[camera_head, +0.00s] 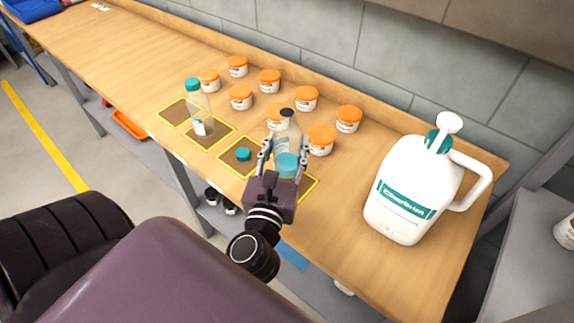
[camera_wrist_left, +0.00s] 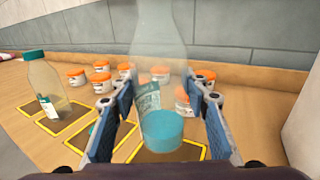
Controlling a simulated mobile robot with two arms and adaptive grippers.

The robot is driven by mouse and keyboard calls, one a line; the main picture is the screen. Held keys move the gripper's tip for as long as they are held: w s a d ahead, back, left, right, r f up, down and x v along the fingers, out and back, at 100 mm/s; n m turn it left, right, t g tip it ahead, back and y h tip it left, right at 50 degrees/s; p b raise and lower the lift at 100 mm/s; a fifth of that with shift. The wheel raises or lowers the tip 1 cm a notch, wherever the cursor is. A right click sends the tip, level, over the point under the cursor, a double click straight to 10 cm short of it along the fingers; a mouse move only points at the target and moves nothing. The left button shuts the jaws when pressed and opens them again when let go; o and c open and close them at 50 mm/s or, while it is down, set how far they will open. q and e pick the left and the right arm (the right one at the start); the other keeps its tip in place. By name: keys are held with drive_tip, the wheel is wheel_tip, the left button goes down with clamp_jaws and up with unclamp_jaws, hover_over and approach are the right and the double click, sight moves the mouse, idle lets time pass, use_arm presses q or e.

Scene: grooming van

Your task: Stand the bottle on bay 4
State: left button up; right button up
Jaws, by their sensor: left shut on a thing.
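My left gripper (camera_head: 280,157) is shut on a clear bottle (camera_head: 287,131) with a dark cap, a label and teal liquid at its bottom. The bottle looks upright between the fingers (camera_wrist_left: 160,120); the bottle fills the middle of the left wrist view (camera_wrist_left: 160,75). It is over the rightmost yellow-outlined bay (camera_head: 309,186), which also shows under it in the left wrist view (camera_wrist_left: 190,153). Gripper and bottle hide most of that bay. I cannot tell whether the base touches the bench. No bay numbers are readable. My right gripper is not in view.
A second clear bottle (camera_head: 198,106) with a teal cap stands at the second bay from the left. A loose teal cap (camera_head: 242,154) lies in the third bay. Several orange-lidded jars (camera_head: 269,82) stand close behind. A large white jug (camera_head: 408,200) stands to the right.

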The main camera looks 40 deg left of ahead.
sight(287, 162)
use_arm(q)
drive_tip(key=shift+f, duration=0.85)
wheel_tip(287, 162, down, 4)
drive_tip(key=shift+f+b, duration=0.1)
drive_tip(key=shift+b, duration=0.65)
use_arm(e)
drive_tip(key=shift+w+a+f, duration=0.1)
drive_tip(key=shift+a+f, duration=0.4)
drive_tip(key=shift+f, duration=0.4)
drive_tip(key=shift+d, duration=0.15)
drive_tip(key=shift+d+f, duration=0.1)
use_arm(q)
drive_tip(key=o, duration=1.2)
drive_tip(key=shift+o, duration=0.2)
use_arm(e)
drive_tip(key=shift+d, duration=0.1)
